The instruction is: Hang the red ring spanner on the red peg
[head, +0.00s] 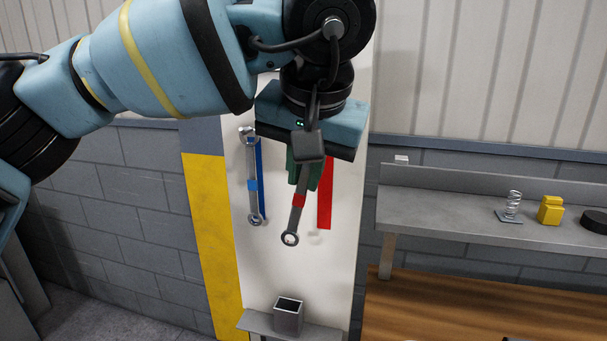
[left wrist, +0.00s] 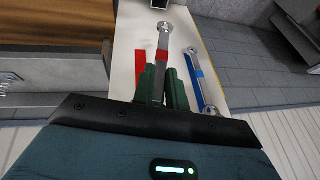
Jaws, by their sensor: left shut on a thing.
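The red ring spanner (head: 298,204) is a steel spanner with a red band, and it hangs downward, slightly tilted, in front of the white board (head: 285,265). My left gripper (head: 301,178) is shut on its upper part with green fingers. In the left wrist view the spanner (left wrist: 163,50) sticks out between the fingers (left wrist: 161,88), with its ring at the far end. A red strip (head: 325,195) on the board lies just right of the spanner. The red peg is not visible; my gripper covers the strip's top. My right gripper is out of view.
A blue-banded spanner (head: 252,185) hangs on the board beside a blue strip (head: 260,170), close left of my gripper. A metal box (head: 288,317) stands on a small ledge below. A grey shelf (head: 440,217) at right bears a spring (head: 513,203) and a yellow block (head: 550,210).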

